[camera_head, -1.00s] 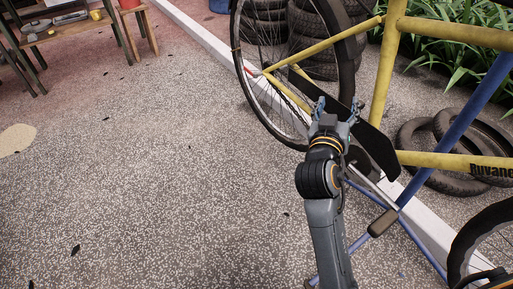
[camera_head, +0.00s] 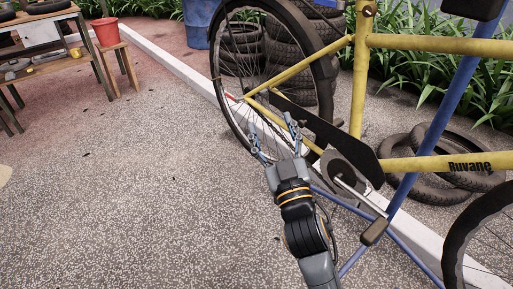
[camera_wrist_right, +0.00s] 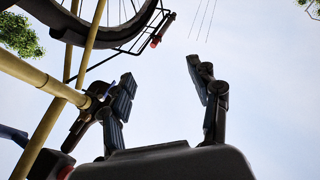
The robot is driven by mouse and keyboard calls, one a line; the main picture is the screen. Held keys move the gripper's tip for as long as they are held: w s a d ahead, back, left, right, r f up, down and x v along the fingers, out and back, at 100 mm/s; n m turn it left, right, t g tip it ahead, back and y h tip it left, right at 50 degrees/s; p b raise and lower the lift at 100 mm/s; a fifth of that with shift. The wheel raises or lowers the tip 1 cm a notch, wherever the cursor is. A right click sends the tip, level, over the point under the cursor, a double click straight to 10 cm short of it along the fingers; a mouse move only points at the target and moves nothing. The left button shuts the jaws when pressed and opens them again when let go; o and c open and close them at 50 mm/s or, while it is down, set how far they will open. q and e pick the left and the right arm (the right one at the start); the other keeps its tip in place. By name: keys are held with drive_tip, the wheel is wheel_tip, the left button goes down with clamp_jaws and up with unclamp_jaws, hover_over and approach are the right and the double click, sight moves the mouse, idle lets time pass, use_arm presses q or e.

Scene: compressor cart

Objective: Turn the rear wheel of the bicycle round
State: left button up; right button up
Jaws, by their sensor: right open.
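A wheel and yellow tubes show at upper left there. My left gripper is not in view.
The crank and pedal (camera_head: 374,231) are just right of my right arm. Tyres (camera_head: 428,190) lie behind the frame, and stacked tyres (camera_head: 300,60) stand behind the wheel. A wooden bench (camera_head: 92,55) and red bucket (camera_head: 106,32) are at upper left.

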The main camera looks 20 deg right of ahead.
drive_tip(key=s+a+r+n+t+y+b, duration=0.1)
drive_tip(key=s+a+r+n+t+y, duration=0.1)
drive_tip(key=s+a+y, duration=0.3)
drive_tip(key=shift+s+a+r+n+t+y+b, duration=0.2)
drive_tip(key=shift+s+r+n+t+y+b, duration=0.2)
drive_tip(key=shift+s+n+y, duration=0.45)
drive_tip(key=shift+w, duration=0.15)
drive_tip(key=shift+c, duration=0.6)
